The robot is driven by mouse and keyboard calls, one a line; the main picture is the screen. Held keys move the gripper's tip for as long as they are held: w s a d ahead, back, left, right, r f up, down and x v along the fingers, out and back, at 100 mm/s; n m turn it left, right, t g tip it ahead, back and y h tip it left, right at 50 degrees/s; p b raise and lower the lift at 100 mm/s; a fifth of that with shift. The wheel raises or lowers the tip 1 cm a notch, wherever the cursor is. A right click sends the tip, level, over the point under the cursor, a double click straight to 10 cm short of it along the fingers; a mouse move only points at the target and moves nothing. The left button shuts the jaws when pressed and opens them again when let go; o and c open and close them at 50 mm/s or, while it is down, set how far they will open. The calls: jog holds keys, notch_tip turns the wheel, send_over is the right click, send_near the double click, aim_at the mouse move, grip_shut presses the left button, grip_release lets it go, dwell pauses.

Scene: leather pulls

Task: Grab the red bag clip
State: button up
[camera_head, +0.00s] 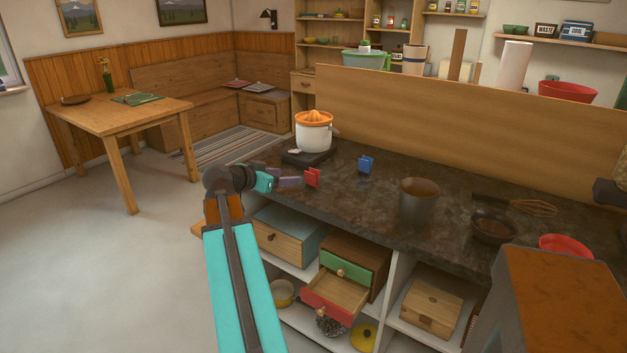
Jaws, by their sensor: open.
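The red bag clip (312,177) stands on the dark countertop near its front left edge. My gripper (276,178) is at the left end of the counter, to the left of the red clip. Its jaws are open, small in this view and partly hidden by the wrist. A grey-purple piece (291,182) shows between my gripper and the red clip; I cannot tell whether it is a jaw or a separate object. No contact with the red clip is visible.
A blue clip (366,164) stands to the right of the red one. A white juicer (314,131) is behind, and a grey pot (419,201) and a pan (493,227) are to the right. An open drawer (335,294) juts out below the counter (345,200).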

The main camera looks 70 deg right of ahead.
jog(key=shift+d, duration=0.1)
jog(key=p, duration=0.1)
send_near(309, 174)
jog(key=shift+x, duration=2.5)
jog(key=shift+s+f, duration=0.1)
jog(key=shift+s+d+p, duration=0.1)
jog(key=shift+d+p, duration=0.35)
jog(key=shift+d, duration=0.05)
jog(key=p+x, duration=0.1)
jog(key=x, duration=0.2)
jog(key=shift+s+d+f, duration=0.2)
jog(key=shift+d, duration=0.3)
jog(key=shift+c, duration=0.5)
jog(key=c, duration=1)
